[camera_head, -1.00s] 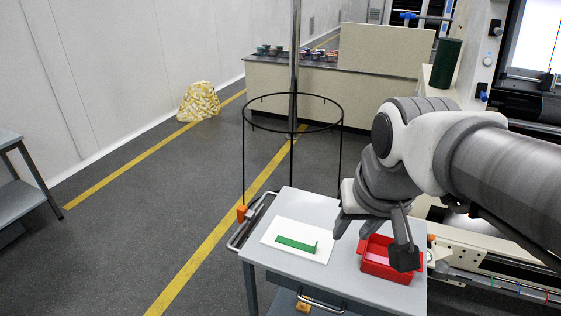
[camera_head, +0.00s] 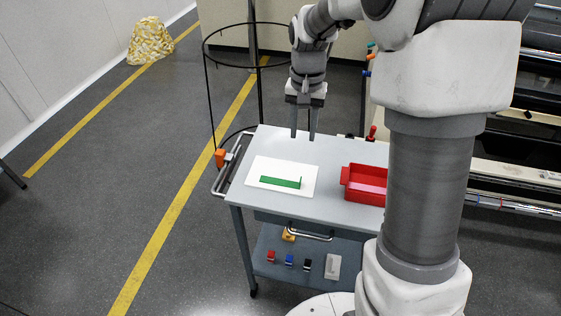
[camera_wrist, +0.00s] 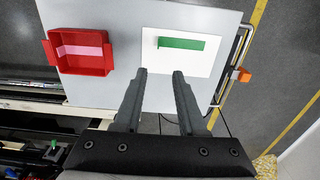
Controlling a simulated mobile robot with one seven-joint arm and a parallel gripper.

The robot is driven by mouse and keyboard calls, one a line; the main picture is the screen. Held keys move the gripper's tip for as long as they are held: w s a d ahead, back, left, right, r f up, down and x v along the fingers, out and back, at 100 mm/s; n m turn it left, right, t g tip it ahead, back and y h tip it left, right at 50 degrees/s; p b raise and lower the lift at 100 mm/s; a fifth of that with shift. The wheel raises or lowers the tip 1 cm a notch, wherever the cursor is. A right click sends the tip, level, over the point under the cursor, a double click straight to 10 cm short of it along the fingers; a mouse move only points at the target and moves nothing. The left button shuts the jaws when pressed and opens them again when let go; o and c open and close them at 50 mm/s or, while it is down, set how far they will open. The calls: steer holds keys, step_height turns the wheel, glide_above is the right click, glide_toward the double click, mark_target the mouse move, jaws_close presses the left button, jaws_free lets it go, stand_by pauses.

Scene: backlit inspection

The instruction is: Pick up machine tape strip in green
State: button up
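The green tape strip (camera_head: 280,182) lies on a white sheet (camera_head: 262,168) on the left part of the grey cart top. It also shows in the wrist view (camera_wrist: 182,43), lying flat, with a small raised bit at one end. My gripper (camera_head: 303,137) is open and empty above the back edge of the cart, behind the sheet. In the wrist view its two fingers (camera_wrist: 160,72) point toward the sheet, apart from the strip, with a clear gap between them.
A red bin (camera_head: 363,197) stands on the cart (camera_head: 320,150) right of the sheet, with a pink strip (camera_wrist: 80,51) inside. A black wire hoop frame (camera_head: 207,95) stands behind the cart's left side. An orange-ended handle (camera_head: 220,158) is at the left edge. Small items sit on the lower shelf.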

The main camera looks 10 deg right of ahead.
glide_toward(280, 179)
steer(key=s+d, duration=0.1)
steer(key=d+f, duration=0.1)
steer(key=d, duration=0.1)
steer(key=s+d, duration=0.1)
steer(key=d, duration=0.1)
steer(key=shift+s+f, duration=0.35)
steer(key=f, duration=0.5)
steer(key=shift+s+d+f, duration=0.1)
steer(key=shift+s+d, duration=0.05)
steer(key=shift+s, duration=0.1)
jaws_close()
